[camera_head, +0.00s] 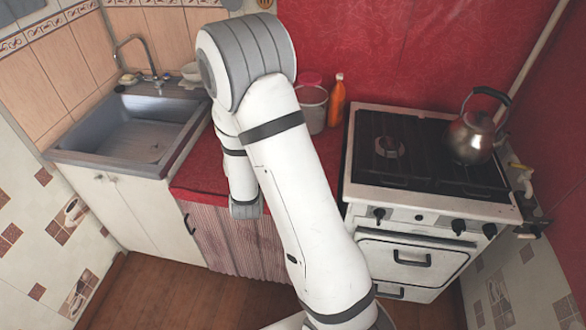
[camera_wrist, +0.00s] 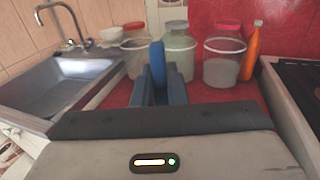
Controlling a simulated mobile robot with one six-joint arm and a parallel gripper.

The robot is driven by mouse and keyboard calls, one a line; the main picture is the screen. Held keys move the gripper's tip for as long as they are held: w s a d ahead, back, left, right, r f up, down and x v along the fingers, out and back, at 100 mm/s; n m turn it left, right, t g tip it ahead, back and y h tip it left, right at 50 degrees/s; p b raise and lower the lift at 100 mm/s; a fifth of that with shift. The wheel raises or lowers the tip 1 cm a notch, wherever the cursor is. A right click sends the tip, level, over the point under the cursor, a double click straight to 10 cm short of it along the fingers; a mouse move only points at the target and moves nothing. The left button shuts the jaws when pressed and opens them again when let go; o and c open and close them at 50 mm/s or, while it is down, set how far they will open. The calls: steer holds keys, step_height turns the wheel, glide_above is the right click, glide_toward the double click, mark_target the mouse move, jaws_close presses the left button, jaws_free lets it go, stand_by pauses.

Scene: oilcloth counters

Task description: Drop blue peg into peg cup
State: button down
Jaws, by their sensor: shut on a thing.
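The blue peg (camera_wrist: 157,58) stands upright in the middle of the wrist view. My gripper (camera_wrist: 158,78) is shut on its lower part, and the peg rises above the fingertips. Behind it on the red counter are clear tubs, one at the left (camera_wrist: 135,58) and one at the right (camera_wrist: 224,66), with a jar (camera_wrist: 180,50) between them. I cannot tell which of these is the peg cup. The right tub also shows in the head view (camera_head: 314,108). In the head view my arm hides the peg and the gripper's fingers.
A grey sink (camera_head: 130,135) with a tap (camera_head: 140,55) lies to the left. A stove (camera_head: 430,150) with a metal kettle (camera_head: 470,137) stands to the right. An orange bottle (camera_head: 337,102) is close to the right tub. The counter front (camera_head: 195,178) looks bare.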

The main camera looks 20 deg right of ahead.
steer(key=w+d+f+m+g+h+b, duration=0.35)
steer(key=d+m+g+h+b, duration=0.45)
steer(key=b, duration=1.2)
steer(key=w+d+f+m+g+h+b, duration=0.4)
steer(key=d+b, duration=0.6)
steer(key=b, duration=0.9)
steer(key=shift+g, duration=0.6)
steer(key=f+b, duration=0.2)
steer(key=b, duration=0.1)
steer(key=s+f+b, duration=0.1)
steer(key=f+b, duration=0.2)
steer(key=shift+d+f, duration=0.15)
steer(key=shift+d, duration=0.05)
steer(key=c, duration=1.4)
jaws_free()
steer(key=shift+o, duration=0.2)
steer(key=shift+s+a, duration=0.1)
